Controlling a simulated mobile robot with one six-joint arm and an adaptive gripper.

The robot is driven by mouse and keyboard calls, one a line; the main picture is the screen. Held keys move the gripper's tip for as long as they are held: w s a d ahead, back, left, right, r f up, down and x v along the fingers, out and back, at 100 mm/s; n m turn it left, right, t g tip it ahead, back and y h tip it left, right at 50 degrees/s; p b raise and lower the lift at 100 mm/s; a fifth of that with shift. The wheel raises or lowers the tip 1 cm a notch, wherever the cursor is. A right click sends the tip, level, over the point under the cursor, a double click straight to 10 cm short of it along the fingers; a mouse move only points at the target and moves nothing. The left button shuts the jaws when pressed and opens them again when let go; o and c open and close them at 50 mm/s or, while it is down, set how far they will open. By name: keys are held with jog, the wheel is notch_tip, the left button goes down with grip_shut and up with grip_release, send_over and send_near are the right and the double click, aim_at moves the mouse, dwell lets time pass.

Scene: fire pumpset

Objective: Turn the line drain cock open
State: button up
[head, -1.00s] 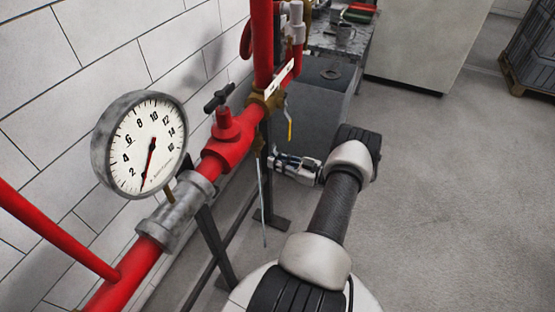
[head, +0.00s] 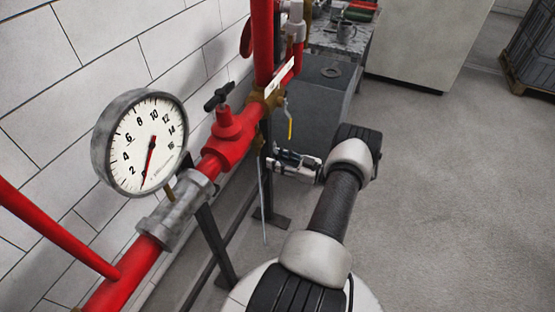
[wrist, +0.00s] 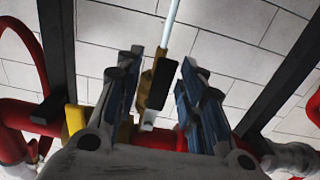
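The line drain cock is a small brass fitting with a dark flat handle (wrist: 158,83) and a thin pale tube (wrist: 172,22) running from it in the wrist view. In the head view its brass body (head: 259,145) shows under the red pipe, with the tube (head: 264,205) hanging straight down. My gripper (wrist: 157,88) is open, with one finger on each side of the cock and visible gaps to both. I see no clear contact. In the head view my gripper (head: 276,161) points left, just right of the tube.
A red pipe (head: 235,140) carries a pressure gauge (head: 143,143) and a black-handled valve (head: 219,97). A yellow lever (head: 290,128) hangs close above my gripper. Dark support legs (head: 216,240) stand by the tiled wall.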

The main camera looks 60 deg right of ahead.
jog(key=s+d, duration=0.1)
jog(key=s, duration=1.1)
